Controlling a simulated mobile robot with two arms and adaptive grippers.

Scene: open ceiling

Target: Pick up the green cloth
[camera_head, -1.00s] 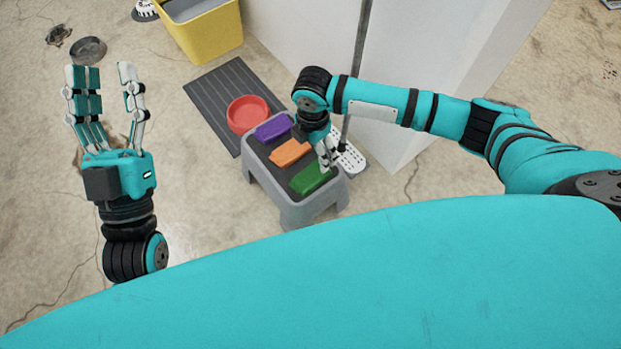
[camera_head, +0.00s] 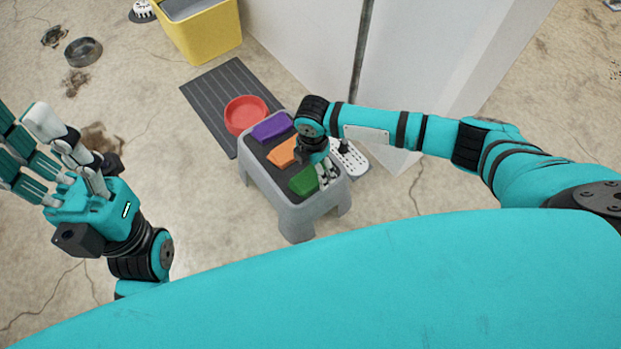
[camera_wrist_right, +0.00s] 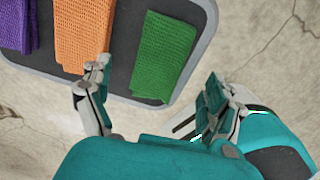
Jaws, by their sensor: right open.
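The green cloth (camera_head: 303,181) lies folded on the dark top of a grey stool (camera_head: 291,215), at its near end. In the right wrist view the green cloth (camera_wrist_right: 163,57) lies flat between and beyond my spread fingers. My right gripper (camera_head: 326,172) is open above the near end of the stool and covers part of the cloth; it also shows in the right wrist view (camera_wrist_right: 155,92). It holds nothing. My left gripper (camera_head: 45,150) is open and empty at the left, away from the stool.
An orange cloth (camera_head: 283,152) and a purple cloth (camera_head: 272,127) lie beside the green one. A red bowl (camera_head: 246,115) stands on a dark ribbed mat (camera_head: 210,97) behind the stool. A yellow bin (camera_head: 209,40) and a white cabinet (camera_head: 420,70) stand farther back.

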